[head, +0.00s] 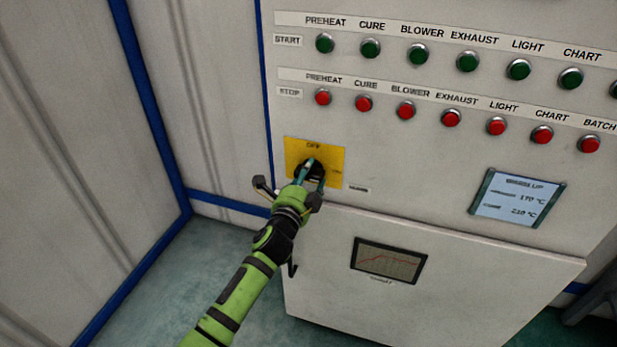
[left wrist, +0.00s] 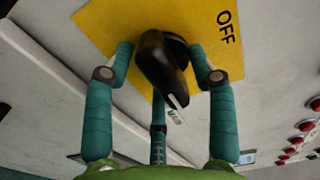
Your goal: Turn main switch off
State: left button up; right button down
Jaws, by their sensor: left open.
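The main switch is a black rotary knob (head: 315,171) on a yellow plate (head: 333,158) on the lower left of the grey panel. In the left wrist view the knob (left wrist: 160,62) stands out from the yellow plate (left wrist: 105,18). The white-marked end of the knob points downward there, away from the printed OFF label (left wrist: 226,27). My left gripper (head: 311,179) is at the switch, its teal fingers open. In the left wrist view two fingers stand on either side of the knob with a third below it. I cannot tell whether any finger touches it. My right gripper is not in view.
Rows of green start buttons (head: 419,53) and red stop buttons (head: 406,110) line the panel above and to the right. A display (head: 516,198) sits at right, and a chart screen (head: 389,262) below on a protruding box (head: 460,300). A wall (head: 60,150) stands at left.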

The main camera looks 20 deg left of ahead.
pick_arm(q)
grip_shut()
jog(key=shift+n, duration=0.3)
jog(key=shift+d+n, duration=0.1)
jog(key=shift+n, duration=0.9)
jog(key=n, duration=0.3)
jog(key=n+p, duration=0.1)
jog(key=n, duration=0.2)
jog(key=shift+d+r, duration=0.15)
jog(key=shift+r, duration=0.05)
jog(key=n+p, duration=0.1)
jog(key=n, duration=0.4)
jog(key=shift+r+n+p, duration=0.1)
jog(key=shift+n+p, duration=0.2)
jog(key=shift+p, duration=0.05)
jog(key=shift+n+p, duration=0.45)
jog(key=shift+n, duration=1.35)
grip_release()
